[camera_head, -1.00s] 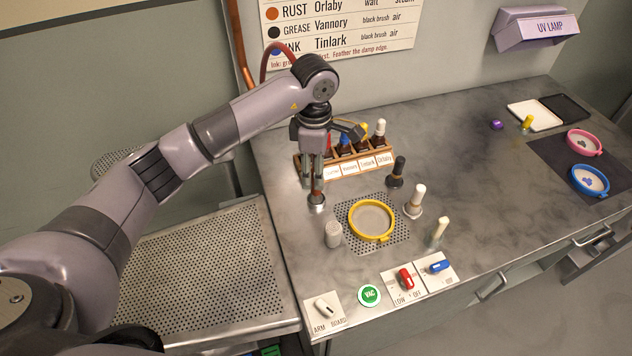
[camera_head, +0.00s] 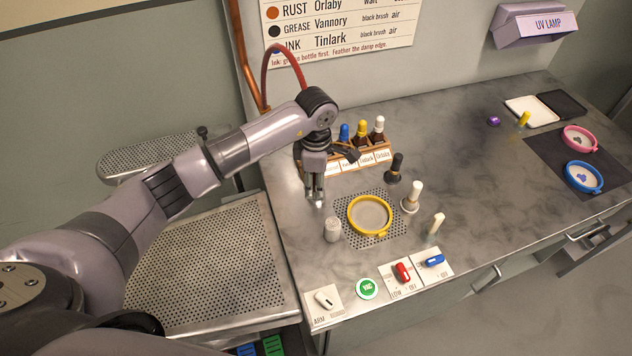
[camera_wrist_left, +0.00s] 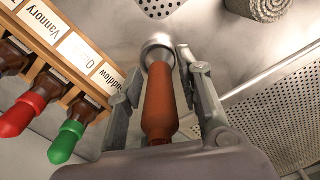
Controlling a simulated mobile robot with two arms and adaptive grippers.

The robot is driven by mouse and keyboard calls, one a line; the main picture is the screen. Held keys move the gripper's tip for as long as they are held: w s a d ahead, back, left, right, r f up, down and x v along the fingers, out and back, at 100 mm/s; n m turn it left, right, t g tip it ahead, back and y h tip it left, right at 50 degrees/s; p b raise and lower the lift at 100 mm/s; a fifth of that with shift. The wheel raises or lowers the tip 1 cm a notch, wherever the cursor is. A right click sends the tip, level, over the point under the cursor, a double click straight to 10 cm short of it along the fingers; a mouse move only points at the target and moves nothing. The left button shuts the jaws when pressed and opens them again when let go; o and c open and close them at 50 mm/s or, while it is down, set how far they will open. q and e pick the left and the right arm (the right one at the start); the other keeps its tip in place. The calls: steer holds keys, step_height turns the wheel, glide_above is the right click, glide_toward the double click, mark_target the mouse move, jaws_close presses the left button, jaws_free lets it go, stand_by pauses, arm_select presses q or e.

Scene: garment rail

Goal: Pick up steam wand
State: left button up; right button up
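The steam wand (camera_wrist_left: 160,105) shows in the left wrist view as an orange-brown handle with its far end at a round metal collar (camera_wrist_left: 158,48). My left gripper (camera_wrist_left: 164,62) has one finger on each side of the handle; narrow gaps seem to show, and firm contact cannot be made out. In the head view my left gripper (camera_head: 315,194) points down over the worktop, left of the yellow hoop (camera_head: 370,216), and mostly hides the wand. A red hose (camera_head: 286,48) arches behind my left arm. My right gripper is not in view.
A wooden bottle rack (camera_head: 348,164) stands close behind the gripper. A grey cylinder (camera_head: 332,229), a dark-capped bottle (camera_head: 394,168) and white-topped brushes (camera_head: 412,197) surround the hoop. Switches (camera_head: 402,272) line the front edge. The worktop's middle right is clear.

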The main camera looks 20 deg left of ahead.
arm_select(q)
jaws_close()
steer(key=shift+r, duration=0.1)
stand_by(0.4)
steer(key=shift+r, duration=0.5)
step_height(320, 180, up, 19)
steer(key=b, duration=0.4)
